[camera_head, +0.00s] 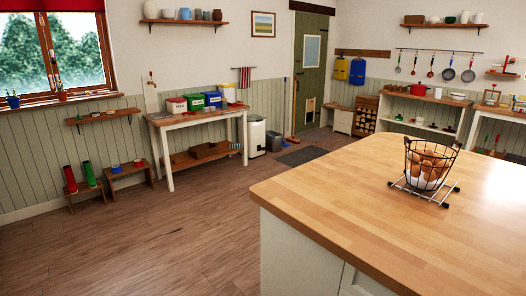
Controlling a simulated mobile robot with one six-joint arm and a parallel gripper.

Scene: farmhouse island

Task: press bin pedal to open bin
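A light-coloured bin with a dark lid (256,136) stands on the floor across the room, beside the right end of a white-legged side table. Its lid looks closed. A pedal at its base is too small to make out. A shorter dark grey container (273,141) stands just to its right. My gripper is not in view.
A large wooden-topped island (330,205) with a wire basket of eggs (430,162) fills the right foreground. The side table (198,115) carries several coloured boxes. A dark mat (302,156) lies before the green door. The wooden floor (170,235) at left and centre is clear.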

